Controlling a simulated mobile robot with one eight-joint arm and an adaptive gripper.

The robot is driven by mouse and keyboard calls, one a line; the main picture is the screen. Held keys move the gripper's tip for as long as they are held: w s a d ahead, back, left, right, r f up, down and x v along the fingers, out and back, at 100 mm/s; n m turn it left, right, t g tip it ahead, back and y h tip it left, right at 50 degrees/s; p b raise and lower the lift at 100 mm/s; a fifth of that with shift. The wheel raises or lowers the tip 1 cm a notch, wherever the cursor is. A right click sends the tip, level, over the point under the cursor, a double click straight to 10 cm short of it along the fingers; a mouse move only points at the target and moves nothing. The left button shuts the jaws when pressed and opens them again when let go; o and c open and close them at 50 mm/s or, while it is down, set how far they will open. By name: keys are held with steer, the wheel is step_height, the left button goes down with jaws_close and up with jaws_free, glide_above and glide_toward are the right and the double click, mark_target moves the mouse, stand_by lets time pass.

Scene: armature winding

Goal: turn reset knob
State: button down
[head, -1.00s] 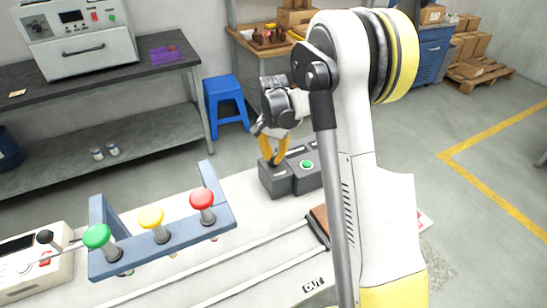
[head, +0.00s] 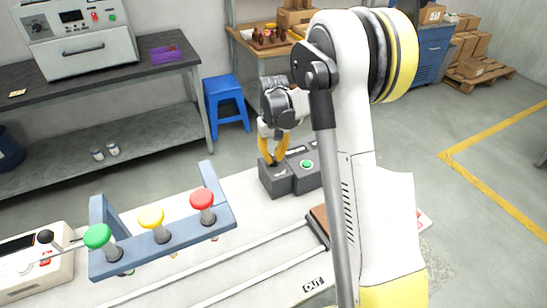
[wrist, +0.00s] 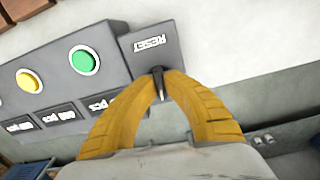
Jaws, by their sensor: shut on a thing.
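The reset knob (wrist: 158,83) is a small dark piece on a dark grey box with a "RESET" label (wrist: 150,43), seen upside down in the wrist view. In the head view this reset box (head: 274,181) is at the left end of the grey control boxes. My gripper (head: 273,161) is above it with yellow fingers pointing down. In the wrist view my gripper (wrist: 160,76) has its fingertips shut on the knob from both sides. The fingers hide part of the knob, and its exact angle is hard to tell.
Beside the reset box is a control box with a green button (wrist: 84,60) and a yellow button (wrist: 29,80). A blue rack (head: 165,244) with green, yellow and red-topped pieces stands on the white table at front left. A blue stool (head: 226,100) is behind.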

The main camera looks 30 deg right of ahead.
mark_target(273, 156)
steer(key=shift+n, duration=0.7)
steer(key=c, duration=1.5)
jaws_free()
step_height(273, 156, up, 12)
steer(key=shift+r, duration=0.1)
